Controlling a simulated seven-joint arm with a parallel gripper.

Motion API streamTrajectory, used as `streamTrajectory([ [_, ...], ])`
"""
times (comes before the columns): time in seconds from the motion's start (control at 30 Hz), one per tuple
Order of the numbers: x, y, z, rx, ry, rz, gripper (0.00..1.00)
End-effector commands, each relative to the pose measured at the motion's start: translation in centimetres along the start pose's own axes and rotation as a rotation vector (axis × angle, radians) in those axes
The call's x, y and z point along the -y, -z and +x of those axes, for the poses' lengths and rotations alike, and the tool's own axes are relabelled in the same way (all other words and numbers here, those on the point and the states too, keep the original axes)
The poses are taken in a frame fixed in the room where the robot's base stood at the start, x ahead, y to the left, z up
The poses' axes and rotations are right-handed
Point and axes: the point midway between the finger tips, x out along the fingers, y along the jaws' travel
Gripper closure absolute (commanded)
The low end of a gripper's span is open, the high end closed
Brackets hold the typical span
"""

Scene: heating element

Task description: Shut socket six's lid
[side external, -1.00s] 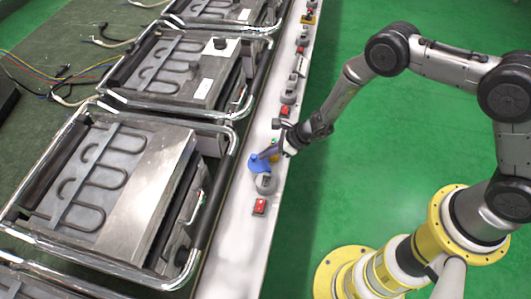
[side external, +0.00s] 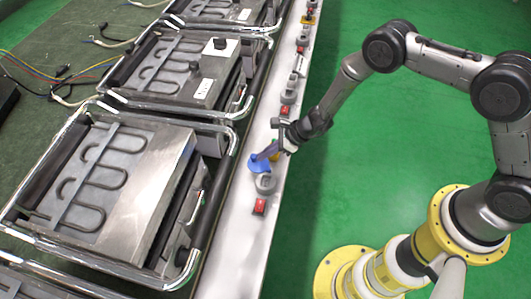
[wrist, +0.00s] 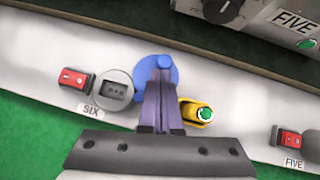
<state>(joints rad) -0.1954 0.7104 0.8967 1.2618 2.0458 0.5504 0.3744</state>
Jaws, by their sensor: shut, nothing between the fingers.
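Socket six is a round grey socket (wrist: 115,90) on the pale rail, with a "SIX" label (wrist: 91,111) below it in the wrist view. Its dark face with the contacts is uncovered. The blue lid (wrist: 142,67) stands open at the socket's right side in the wrist view. In the side view the lid (side external: 258,165) is just behind the socket (side external: 265,184). My gripper (wrist: 158,65) is shut and empty, its purple fingers over the lid and hiding part of it. I cannot tell whether the fingertips touch the lid. The gripper also shows in the side view (side external: 266,154).
A red switch (wrist: 76,80) sits left of the socket, and a yellow housing with a green button (wrist: 203,114) is close right of the fingers. Socket five's red switch (wrist: 290,138) is farther right. Heating units with chrome rails (side external: 232,140) line the rail's left side.

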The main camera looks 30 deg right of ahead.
Motion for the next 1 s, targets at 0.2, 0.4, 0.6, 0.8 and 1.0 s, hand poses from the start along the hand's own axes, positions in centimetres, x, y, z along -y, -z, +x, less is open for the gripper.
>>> streamTrajectory([
  [0.2,0.01,0.03,0.04,-0.001,-0.03,-0.034,1.0],
  [0.4,-0.04,-0.04,0.1,0.0,-0.061,-0.069,1.0],
  [0.6,-0.08,-0.11,0.13,0.0,-0.094,-0.108,1.0],
  [0.8,-0.15,-0.17,0.18,-0.001,-0.094,-0.108,1.0],
  [1.0,-0.2,-0.26,0.25,-0.001,-0.094,-0.108,1.0],
])
